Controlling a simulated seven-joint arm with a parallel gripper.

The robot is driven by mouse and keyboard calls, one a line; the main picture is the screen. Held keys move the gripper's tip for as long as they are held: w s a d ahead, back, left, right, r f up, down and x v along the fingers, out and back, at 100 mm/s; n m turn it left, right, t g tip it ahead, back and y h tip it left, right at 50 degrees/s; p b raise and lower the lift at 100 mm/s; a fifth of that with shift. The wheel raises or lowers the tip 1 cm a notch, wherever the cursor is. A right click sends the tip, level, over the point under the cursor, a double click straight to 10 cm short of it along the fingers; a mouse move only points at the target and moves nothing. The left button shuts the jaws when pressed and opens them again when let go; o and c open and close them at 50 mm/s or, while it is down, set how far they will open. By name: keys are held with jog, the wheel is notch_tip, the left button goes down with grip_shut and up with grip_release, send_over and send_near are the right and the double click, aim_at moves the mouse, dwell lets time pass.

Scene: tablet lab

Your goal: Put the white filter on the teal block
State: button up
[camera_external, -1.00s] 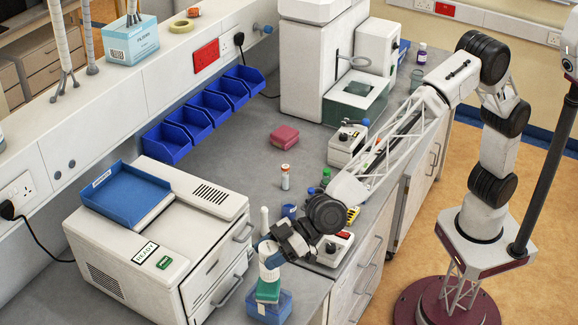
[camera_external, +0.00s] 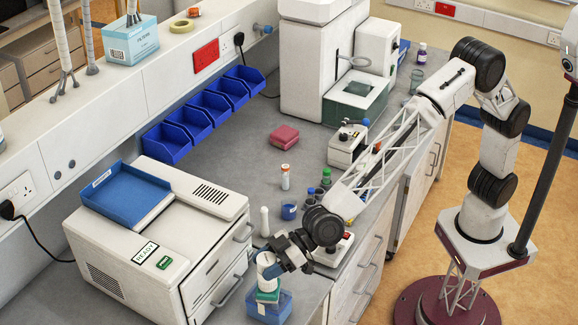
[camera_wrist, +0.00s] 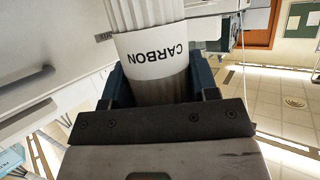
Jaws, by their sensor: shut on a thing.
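The white filter (camera_external: 265,262) is a pale cylinder with a white band reading CARBON, which shows in the wrist view (camera_wrist: 152,52). My gripper (camera_external: 270,268) is shut around it. In the external view the filter is roughly upright, directly above the teal block (camera_external: 267,296). I cannot tell whether its bottom touches the block. The teal block sits on a blue box (camera_external: 282,306) at the front of the bench. The block is not visible in the wrist view.
A white drawer unit (camera_external: 150,250) with a blue tray (camera_external: 125,196) stands close on the left. A white bottle (camera_external: 264,222) and a blue cup (camera_external: 289,211) stand behind my gripper. A control box (camera_external: 334,252) is on the right.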

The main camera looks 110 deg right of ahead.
jog(key=o, duration=1)
jog(key=shift+c, duration=0.2)
jog(key=shift+r, duration=0.15)
jog(key=shift+v, duration=0.9)
jog(key=v, duration=1)
jog(key=shift+s+d+r, duration=0.1)
